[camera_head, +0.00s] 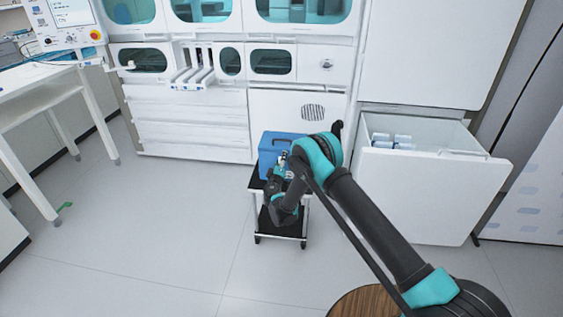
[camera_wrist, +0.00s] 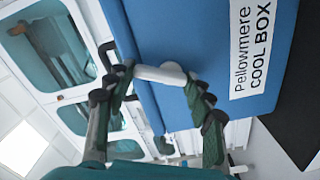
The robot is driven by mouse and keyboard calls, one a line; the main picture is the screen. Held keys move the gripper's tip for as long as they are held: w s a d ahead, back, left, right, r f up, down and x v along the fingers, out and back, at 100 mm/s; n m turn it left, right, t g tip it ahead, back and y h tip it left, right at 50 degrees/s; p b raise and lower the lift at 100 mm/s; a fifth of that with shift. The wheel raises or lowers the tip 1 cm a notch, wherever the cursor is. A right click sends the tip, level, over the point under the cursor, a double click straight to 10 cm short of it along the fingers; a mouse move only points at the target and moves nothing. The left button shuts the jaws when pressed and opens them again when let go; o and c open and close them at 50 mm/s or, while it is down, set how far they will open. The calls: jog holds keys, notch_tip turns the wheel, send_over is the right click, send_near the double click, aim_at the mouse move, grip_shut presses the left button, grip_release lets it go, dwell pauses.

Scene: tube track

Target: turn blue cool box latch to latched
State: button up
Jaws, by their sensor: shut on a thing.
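The blue cool box (camera_head: 270,148) stands on a small black cart in the head view, its right part hidden by my arm. In the wrist view, the blue cool box (camera_wrist: 205,35) fills the upper middle, with a "Pellowmere COOL BOX" label, and looks turned sideways. A white latch (camera_wrist: 160,74) lies across the box edge. My gripper (camera_wrist: 158,78) has one finger at each end of the latch and is shut on it. In the head view my gripper is largely hidden by my wrist.
The black cart (camera_head: 281,222) stands before the white machine (camera_head: 190,120). An open white drawer (camera_head: 432,190) with several pale containers juts out at right. A white table (camera_head: 40,85) stands at left. A round wooden top (camera_head: 362,303) is at the bottom. Floor left of the cart is clear.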

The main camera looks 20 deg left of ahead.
jog(key=n, duration=0.5)
jog(key=shift+s+a, duration=0.15)
jog(key=shift+a, duration=0.15)
jog(key=shift+n, duration=0.4)
jog(key=o, duration=1.2)
jog(key=shift+c, duration=0.2)
jog(key=v, duration=0.7)
jog(key=shift+s, duration=0.2)
jog(key=shift+d, duration=0.1)
